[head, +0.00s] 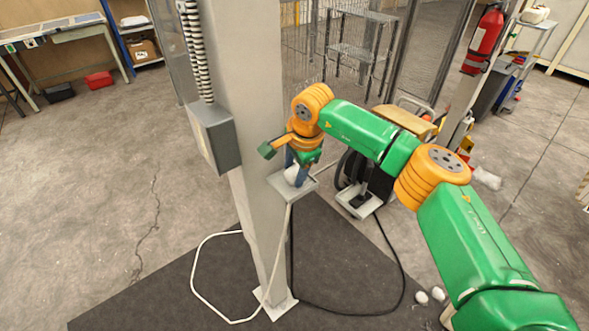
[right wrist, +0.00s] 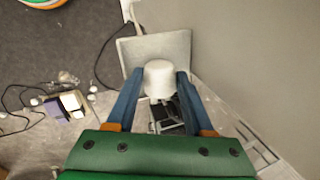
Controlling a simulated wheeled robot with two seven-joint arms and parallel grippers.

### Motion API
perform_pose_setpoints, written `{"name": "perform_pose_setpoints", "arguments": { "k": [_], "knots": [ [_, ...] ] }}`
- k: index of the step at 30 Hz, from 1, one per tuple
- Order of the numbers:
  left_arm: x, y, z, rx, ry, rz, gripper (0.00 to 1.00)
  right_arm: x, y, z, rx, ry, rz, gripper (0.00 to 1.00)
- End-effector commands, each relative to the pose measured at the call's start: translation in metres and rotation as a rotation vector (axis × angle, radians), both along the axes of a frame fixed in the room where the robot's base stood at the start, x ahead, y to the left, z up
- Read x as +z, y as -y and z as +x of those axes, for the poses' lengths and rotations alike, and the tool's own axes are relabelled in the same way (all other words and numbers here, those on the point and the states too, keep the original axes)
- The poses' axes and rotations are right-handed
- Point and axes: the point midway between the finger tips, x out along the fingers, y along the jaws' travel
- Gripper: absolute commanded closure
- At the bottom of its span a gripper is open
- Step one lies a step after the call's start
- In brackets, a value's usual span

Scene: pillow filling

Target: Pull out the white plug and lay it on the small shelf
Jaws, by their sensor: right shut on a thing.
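The white plug (head: 291,177) is between the blue fingers of my right gripper (head: 300,170), beside the grey post. The right wrist view shows the plug (right wrist: 158,75) gripped between both fingertips. The small shelf (head: 292,195) sticks out from the post directly under the plug in the head view. In the right wrist view the shelf (right wrist: 178,44) lies behind the plug. I cannot tell whether the plug touches it. A white cord (head: 282,240) hangs by the shelf and loops on the floor. My left gripper is not in view.
The grey post (head: 245,70) carries a grey box (head: 213,138) with a coiled conduit. A black reel-like object (head: 365,172) stands right of the shelf, with a black cable on the dark mat (head: 340,255). Open floor lies to the left.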

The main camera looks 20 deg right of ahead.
Motion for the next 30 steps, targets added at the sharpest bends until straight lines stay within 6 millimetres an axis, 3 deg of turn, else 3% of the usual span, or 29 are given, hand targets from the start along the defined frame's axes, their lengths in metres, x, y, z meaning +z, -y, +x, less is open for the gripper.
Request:
{"name": "perform_pose_setpoints", "arguments": {
  "k": [10, 11, 14, 25, 26, 28, 30],
  "knots": [
    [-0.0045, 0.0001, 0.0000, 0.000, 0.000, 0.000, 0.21, -0.0059, 0.0001, -0.0001, 0.000, 0.000, 0.000, 1.00],
    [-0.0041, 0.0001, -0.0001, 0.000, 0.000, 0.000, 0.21, -0.0054, 0.0001, 0.0000, 0.000, 0.000, 0.000, 0.43],
    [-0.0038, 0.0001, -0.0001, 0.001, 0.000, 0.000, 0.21, -0.0052, 0.0001, -0.0001, 0.000, 0.000, 0.000, 0.16],
    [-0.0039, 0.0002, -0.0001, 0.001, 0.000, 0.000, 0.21, -0.0062, 0.0000, -0.0007, 0.000, -0.004, -0.001, 0.13],
    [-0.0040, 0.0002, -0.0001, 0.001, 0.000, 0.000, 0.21, -0.0063, 0.0002, -0.0009, 0.000, -0.004, -0.001, 0.20],
    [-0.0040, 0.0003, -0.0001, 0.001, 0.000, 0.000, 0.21, -0.0065, 0.0001, -0.0009, 0.000, -0.005, -0.001, 0.02],
    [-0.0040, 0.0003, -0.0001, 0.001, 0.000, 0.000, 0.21, -0.0067, 0.0001, -0.0011, 0.000, -0.006, -0.001, 0.00]
  ]
}}
